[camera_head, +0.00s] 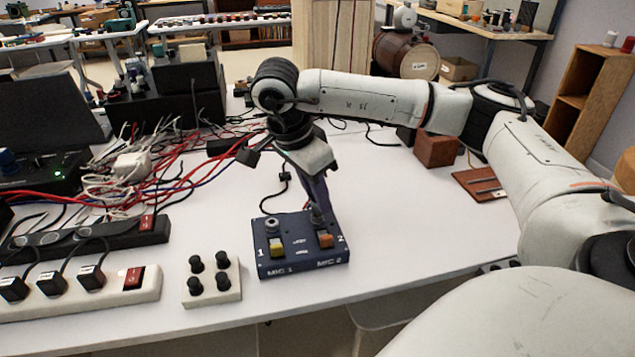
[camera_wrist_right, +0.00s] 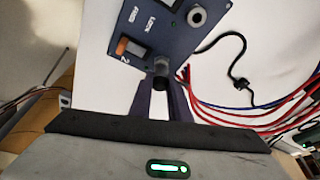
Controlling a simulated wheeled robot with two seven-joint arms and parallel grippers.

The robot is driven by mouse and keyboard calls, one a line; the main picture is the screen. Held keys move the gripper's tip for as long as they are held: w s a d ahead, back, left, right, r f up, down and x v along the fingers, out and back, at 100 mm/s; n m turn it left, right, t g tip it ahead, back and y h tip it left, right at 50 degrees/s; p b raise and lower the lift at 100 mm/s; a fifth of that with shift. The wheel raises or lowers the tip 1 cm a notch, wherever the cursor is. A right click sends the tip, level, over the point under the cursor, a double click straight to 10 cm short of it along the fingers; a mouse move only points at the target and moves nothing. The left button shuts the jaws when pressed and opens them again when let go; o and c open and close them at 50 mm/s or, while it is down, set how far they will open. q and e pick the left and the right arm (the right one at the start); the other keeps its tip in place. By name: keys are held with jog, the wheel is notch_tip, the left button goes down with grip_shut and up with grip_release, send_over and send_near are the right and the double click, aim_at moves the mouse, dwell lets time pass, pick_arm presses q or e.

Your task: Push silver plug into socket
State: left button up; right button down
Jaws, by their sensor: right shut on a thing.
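The blue box (camera_head: 300,254) marked MIC 1 and MIC 2 stands on the white table. A silver round socket (camera_head: 271,226) shows above its yellow switch; it also shows in the right wrist view (camera_wrist_right: 197,16). My right gripper (camera_head: 318,213) points down over the MIC 2 side, above the orange switch (camera_head: 325,240). It is shut on a plug, whose dark body (camera_wrist_right: 160,84) and greyish end (camera_wrist_right: 160,66) show between the fingers in the wrist view. The plug's end is at the box top. The socket under it is hidden, so its depth cannot be told. My left gripper is out of view.
A white block with several black knobs (camera_head: 228,279) stands left of the box. Power strips (camera_head: 60,300) and tangled red and white cables (camera_head: 170,165) fill the left side. A thin black cable (camera_head: 272,195) lies behind the box. Table right of the box is clear.

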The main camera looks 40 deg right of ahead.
jog(key=shift+f, duration=0.45)
jog(key=c, duration=1.6)
grip_release()
jog(key=shift+r+p, duration=2.8)
jog(key=shift+r, duration=1)
